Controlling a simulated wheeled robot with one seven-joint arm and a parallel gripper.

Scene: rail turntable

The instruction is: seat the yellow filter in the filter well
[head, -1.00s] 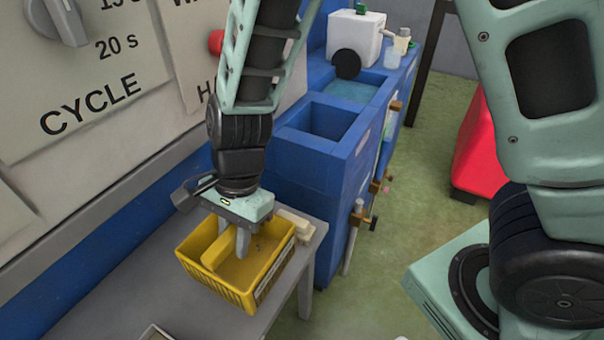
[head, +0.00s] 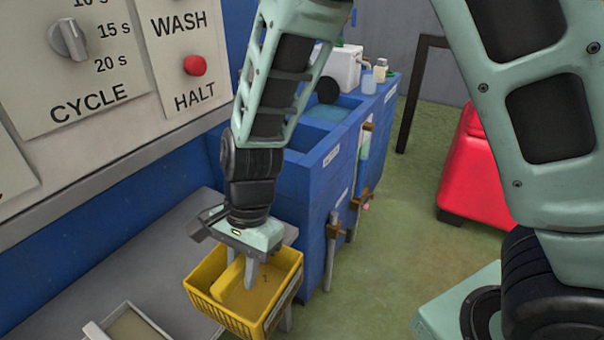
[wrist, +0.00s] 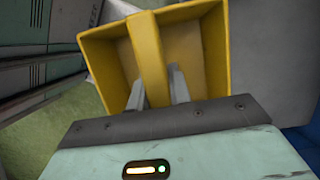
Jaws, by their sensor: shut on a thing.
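The yellow filter (head: 218,312) is an open box with slotted sides and a raised bar across its middle. My gripper (head: 249,276) is shut on that bar from above, and the filter hangs roughly level at the right end of the grey bench. In the wrist view, the filter (wrist: 205,40) shows its inside, with the fingers of my gripper (wrist: 155,92) on both sides of the bar. A pale-rimmed square recess (head: 150,322), which looks like the filter well, is at the lower left, cut off by the picture edge. The filter is apart from it.
The grey bench (head: 160,262) runs along the wall under the control panel (head: 75,85). Blue tanks (head: 318,160) stand behind the filter, with brown-handled taps on their side. A red box (head: 460,180) stands on the green floor at the right. The bench left of the filter looks clear.

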